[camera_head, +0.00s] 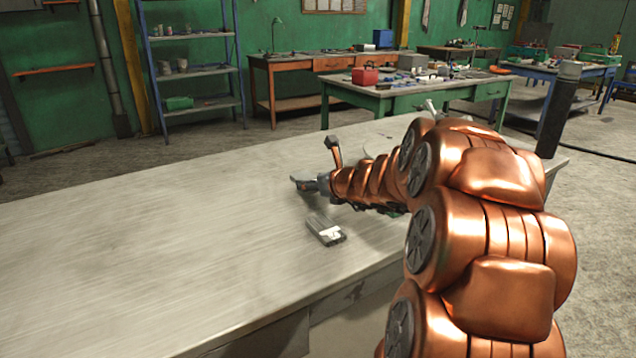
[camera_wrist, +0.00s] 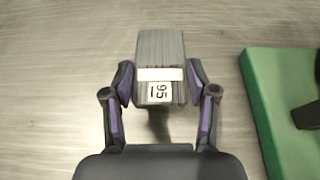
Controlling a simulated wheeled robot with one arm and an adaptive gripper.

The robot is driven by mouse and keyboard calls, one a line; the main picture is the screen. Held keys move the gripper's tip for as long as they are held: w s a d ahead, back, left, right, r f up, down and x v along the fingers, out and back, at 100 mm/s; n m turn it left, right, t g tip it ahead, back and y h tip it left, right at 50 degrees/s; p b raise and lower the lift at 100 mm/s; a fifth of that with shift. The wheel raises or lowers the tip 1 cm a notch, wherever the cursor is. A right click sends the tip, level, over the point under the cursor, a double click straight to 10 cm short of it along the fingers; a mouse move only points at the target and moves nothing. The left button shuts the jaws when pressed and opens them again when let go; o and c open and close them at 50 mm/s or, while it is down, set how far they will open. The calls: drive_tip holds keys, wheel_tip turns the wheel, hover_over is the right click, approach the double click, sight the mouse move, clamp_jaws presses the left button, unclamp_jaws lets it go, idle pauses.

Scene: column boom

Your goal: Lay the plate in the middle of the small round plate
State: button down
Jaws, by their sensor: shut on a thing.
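A green flat piece (camera_wrist: 275,110) with a dark object (camera_wrist: 308,114) on it is at the right of the wrist view. The pale table (camera_head: 130,240) is clear at the left. A dark post (camera_head: 556,115) stands at its right corner. Workbenches stand behind.

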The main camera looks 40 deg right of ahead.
drive_tip(key=shift+w+d+f+p, duration=0.2)
drive_tip(key=shift+w+d+p, duration=0.15)
drive_tip(key=shift+w+d, duration=1.9)
drive_tip(key=shift+w+d+f, duration=0.15)
drive_tip(key=shift+f+b, duration=0.6)
drive_tip(key=shift+f, duration=1.05)
drive_tip(key=shift+f, duration=0.1)
drive_tip(key=shift+c, duration=1.6)
unclamp_jaws()
drive_tip(key=shift+f, duration=0.1)
